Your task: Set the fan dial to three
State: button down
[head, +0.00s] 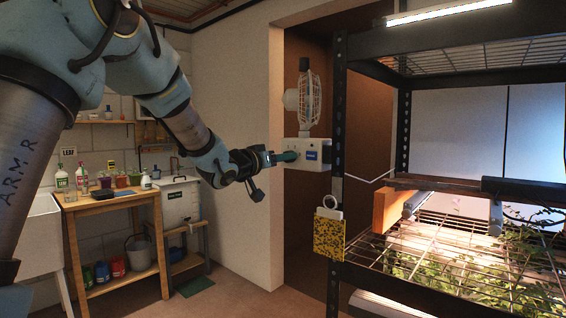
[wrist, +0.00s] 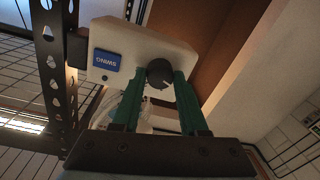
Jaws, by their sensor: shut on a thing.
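The fan (head: 305,98) with its round cage is mounted on the dark rack post in the head view. Below the cage is its pale control box (head: 312,153) with a blue label. The box also shows in the wrist view (wrist: 117,40), with a blue button plate reading SWING (wrist: 106,60). The black round dial (wrist: 159,73) sits between the green fingers of my gripper (wrist: 160,82). My gripper (head: 290,156) is shut on the dial, at the left part of the box in the head view. The dial's numbers are not readable.
The black rack post (head: 337,200) stands right beside the box, with a yellow speckled card (head: 329,235) hanging lower down. Wire shelves with seedlings (head: 520,255) are to the right.

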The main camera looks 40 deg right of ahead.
jog(key=shift+w+f+m+g+h+b, duration=0.15)
jog(key=shift+m+g+b, duration=0.3)
jog(key=shift+m+b, duration=6.15)
jog(key=shift+m+g+h+b, duration=0.25)
jog(key=shift+m+g+b, duration=0.2)
jog(key=shift+m+b, duration=6.15)
jog(key=m+p, duration=0.3)
jog(key=m, duration=0.1)
jog(key=shift+c, duration=2.2)
grip_release()
